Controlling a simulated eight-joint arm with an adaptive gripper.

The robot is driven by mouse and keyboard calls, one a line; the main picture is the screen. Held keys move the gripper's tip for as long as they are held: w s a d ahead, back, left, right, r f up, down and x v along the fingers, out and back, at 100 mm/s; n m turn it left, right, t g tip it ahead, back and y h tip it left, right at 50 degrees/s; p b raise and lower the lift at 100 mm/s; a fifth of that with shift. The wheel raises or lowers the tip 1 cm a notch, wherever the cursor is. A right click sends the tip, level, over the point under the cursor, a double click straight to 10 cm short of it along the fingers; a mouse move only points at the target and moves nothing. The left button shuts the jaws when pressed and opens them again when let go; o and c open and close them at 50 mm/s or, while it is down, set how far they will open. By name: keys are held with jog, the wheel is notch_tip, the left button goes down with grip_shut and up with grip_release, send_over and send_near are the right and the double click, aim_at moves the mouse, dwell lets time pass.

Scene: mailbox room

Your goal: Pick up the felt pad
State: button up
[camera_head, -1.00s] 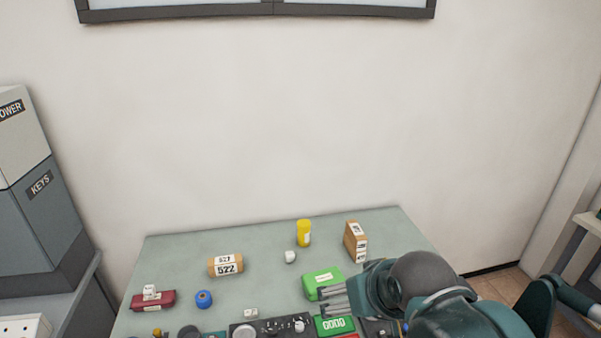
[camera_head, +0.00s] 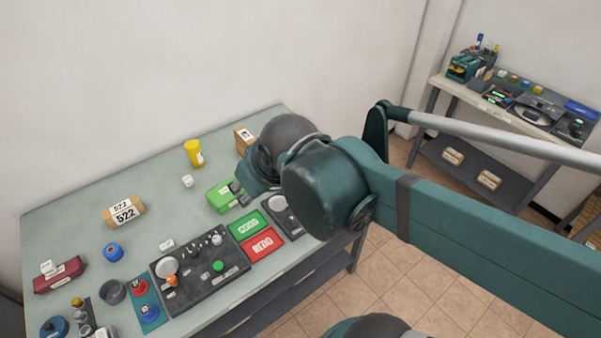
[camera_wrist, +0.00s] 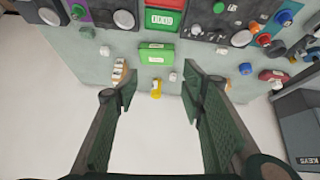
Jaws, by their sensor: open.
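No thing is plainly marked as the felt pad, and I cannot tell for sure which it is. A green block with a white label (camera_head: 222,196) lies on the bench; it also shows in the wrist view (camera_wrist: 157,53). A dark red block (camera_head: 60,275) with a small white piece on top lies at the bench's left end, and shows at the right in the wrist view (camera_wrist: 272,76). My gripper (camera_wrist: 159,82) is open and empty, its fingers spread wide above the bench. In the head view its fingers (camera_head: 238,189) overlap the green block's right end.
A yellow cylinder (camera_head: 193,153), white cube (camera_head: 187,181), cardboard box (camera_head: 244,140) and 522 parcel (camera_head: 124,211) stand near the green block. A dark control panel (camera_head: 199,268), green panel (camera_head: 248,226) and red panel (camera_head: 263,244) line the front edge. A second bench (camera_head: 452,95) stands at right.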

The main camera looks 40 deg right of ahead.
jog(key=w+d+f+n+g+h+b, duration=0.1)
jog(key=w+d+f+n+g+h, duration=0.15)
jog(key=w+d+f+n, duration=0.6)
jog(key=w+d+f+n+g+h+b, duration=0.1)
jog(key=w+d+f+n+g, duration=0.4)
jog(key=w+d, duration=0.7)
jog(key=w+d+f+n, duration=0.3)
jog(key=d+f, duration=0.4)
jog(key=f, duration=0.3)
jog(key=shift+d+f+t+h, duration=0.35)
jog(key=shift+d, duration=0.05)
jog(key=shift+f, duration=0.1)
jog(key=shift+x, duration=1.2)
jog(key=shift+b+x, duration=0.75)
jog(key=shift+x, duration=1.9)
